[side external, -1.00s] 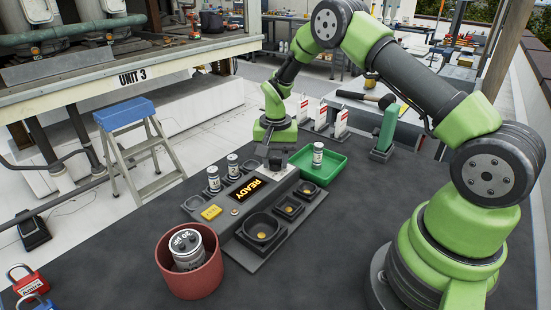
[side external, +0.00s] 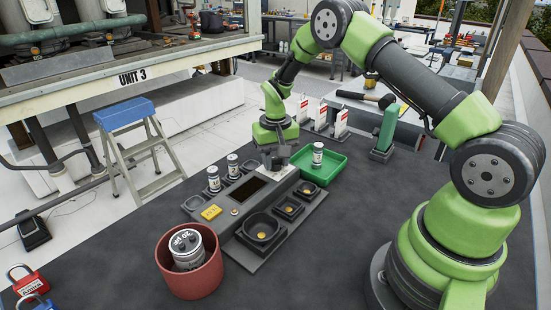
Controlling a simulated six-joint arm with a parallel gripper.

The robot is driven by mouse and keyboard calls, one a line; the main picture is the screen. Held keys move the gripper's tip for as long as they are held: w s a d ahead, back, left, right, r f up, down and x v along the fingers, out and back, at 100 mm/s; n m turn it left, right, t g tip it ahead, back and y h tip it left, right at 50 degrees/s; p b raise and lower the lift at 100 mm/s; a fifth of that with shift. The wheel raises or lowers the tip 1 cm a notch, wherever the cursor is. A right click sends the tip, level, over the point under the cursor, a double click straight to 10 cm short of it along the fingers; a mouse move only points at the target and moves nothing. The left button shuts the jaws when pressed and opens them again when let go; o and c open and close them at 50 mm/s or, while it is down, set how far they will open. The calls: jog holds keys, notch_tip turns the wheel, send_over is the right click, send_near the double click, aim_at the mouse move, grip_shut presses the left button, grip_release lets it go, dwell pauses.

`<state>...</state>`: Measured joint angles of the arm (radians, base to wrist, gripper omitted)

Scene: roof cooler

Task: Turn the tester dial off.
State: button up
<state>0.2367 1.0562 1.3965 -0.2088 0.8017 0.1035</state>
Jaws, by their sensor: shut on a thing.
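The tester (side external: 213,226) is a dark grey unit on the dark bench top, with round sockets and a small display (side external: 246,189). The display is dark and blank. My gripper (side external: 275,163) points down at the tester's far end, shut on the tester dial. The dial is mostly hidden between the fingers, so its pointer position cannot be read.
A green tray (side external: 332,170) holding a small capacitor (side external: 318,154) lies right of my gripper. Two small capacitors (side external: 213,180) stand at the tester's left. A red bin (side external: 215,276) with a large capacitor (side external: 186,248) is in front. White-red cards (side external: 322,114) stand behind.

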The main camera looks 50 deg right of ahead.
aim_at(275, 158)
jog(key=o, duration=0.9)
notch_tip(275, 158, up, 10)
